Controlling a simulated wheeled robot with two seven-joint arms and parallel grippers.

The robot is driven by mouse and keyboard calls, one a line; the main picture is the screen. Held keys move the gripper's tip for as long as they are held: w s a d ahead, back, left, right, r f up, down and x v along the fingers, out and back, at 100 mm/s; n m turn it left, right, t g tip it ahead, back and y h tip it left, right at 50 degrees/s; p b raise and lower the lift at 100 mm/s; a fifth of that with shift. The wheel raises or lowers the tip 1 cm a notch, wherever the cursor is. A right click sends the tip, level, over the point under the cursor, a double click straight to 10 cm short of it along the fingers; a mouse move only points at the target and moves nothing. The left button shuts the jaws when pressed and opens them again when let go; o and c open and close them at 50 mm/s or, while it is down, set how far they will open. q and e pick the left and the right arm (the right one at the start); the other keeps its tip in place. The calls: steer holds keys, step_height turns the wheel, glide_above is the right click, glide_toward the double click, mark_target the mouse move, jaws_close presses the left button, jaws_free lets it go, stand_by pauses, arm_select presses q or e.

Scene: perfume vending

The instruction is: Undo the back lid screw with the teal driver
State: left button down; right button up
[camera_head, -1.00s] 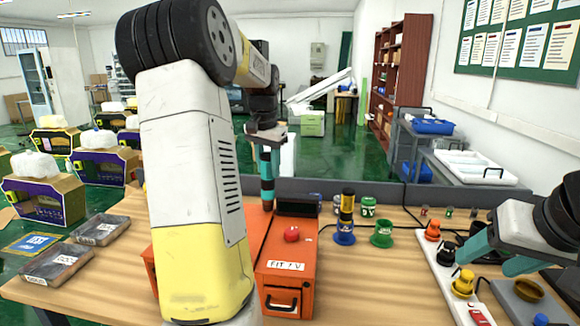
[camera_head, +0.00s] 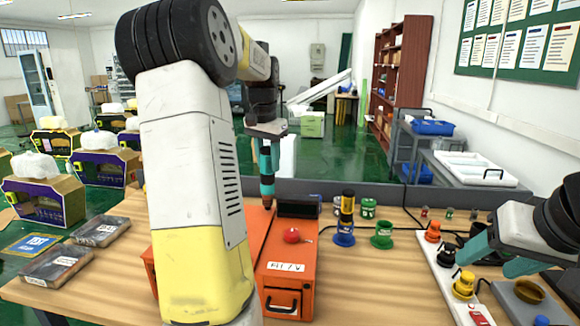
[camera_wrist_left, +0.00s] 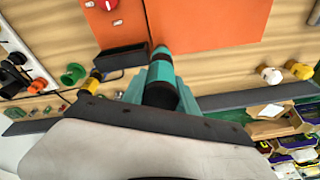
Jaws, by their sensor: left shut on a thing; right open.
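My left gripper (camera_head: 267,165) is shut on the teal driver (camera_head: 267,189) and holds it upright, tip down, over the back part of the orange box (camera_head: 289,266). In the left wrist view the driver's dark handle (camera_wrist_left: 160,95) sits between the teal fingers, its end reaching the orange lid's edge. The back lid screw is hidden, and I cannot tell whether the tip touches it. A red knob (camera_head: 291,235) stands on the box top. My right gripper (camera_head: 498,258) is open and empty at the right, above the button strip.
A white strip with coloured knobs (camera_head: 452,268) is under my right gripper. Wooden table is clear between.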

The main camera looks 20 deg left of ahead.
mark_target(268, 147)
arm_select(q)
steer(key=shift+r, duration=2.45)
steer(key=shift+s, duration=0.1)
